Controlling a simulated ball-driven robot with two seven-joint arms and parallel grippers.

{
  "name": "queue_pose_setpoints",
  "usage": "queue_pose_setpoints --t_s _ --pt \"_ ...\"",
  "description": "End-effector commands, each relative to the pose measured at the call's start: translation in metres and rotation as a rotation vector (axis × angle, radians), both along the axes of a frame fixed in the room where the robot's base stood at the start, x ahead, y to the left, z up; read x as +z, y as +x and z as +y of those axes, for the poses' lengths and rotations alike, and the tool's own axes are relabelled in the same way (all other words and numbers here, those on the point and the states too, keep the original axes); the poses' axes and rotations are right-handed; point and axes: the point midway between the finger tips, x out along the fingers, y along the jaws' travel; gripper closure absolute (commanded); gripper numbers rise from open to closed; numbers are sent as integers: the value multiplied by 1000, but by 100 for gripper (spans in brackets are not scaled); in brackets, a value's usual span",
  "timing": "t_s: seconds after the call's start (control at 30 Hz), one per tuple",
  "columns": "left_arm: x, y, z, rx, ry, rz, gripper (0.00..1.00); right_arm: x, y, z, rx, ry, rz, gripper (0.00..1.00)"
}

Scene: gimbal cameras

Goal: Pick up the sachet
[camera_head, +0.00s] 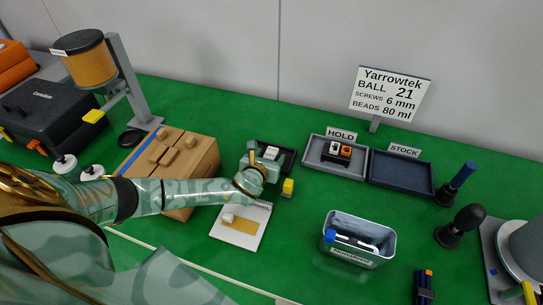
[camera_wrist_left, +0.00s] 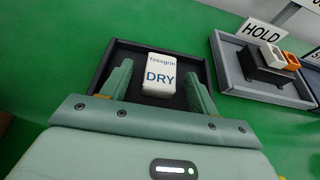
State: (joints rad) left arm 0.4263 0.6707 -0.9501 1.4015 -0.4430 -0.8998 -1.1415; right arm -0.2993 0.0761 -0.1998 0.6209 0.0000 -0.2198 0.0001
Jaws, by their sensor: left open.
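The lower end of the sachet is near the gripper body. My right gripper is not in view.
A grey HOLD tray (camera_head: 317,158) with small blocks and a blue STOCK tray (camera_head: 401,187) stand to the right. A cardboard box (camera_head: 205,160) is under my left arm. A white board (camera_head: 235,240) and a metal bin (camera_head: 361,258) stand nearer.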

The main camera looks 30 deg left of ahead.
Motion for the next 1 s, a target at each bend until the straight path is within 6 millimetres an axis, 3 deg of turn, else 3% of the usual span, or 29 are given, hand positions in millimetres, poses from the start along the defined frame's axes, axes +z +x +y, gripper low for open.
queue_pose_setpoints --t_s 0.07,0.2,0.23,0.67,0.83,1.0 --pt "1 0 0 0 0 0 43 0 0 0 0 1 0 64" --pt "1 0 0 0 0 0 82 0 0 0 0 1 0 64" --pt "1 0 0 0 0 0 88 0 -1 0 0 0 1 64" --pt "11 0 0 1 0 -2 88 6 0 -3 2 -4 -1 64" --pt "40 -1 0 1 -1 -3 88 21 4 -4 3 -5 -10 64" --pt "82 -34 -15 -2 -2 -3 88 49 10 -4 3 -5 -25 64"
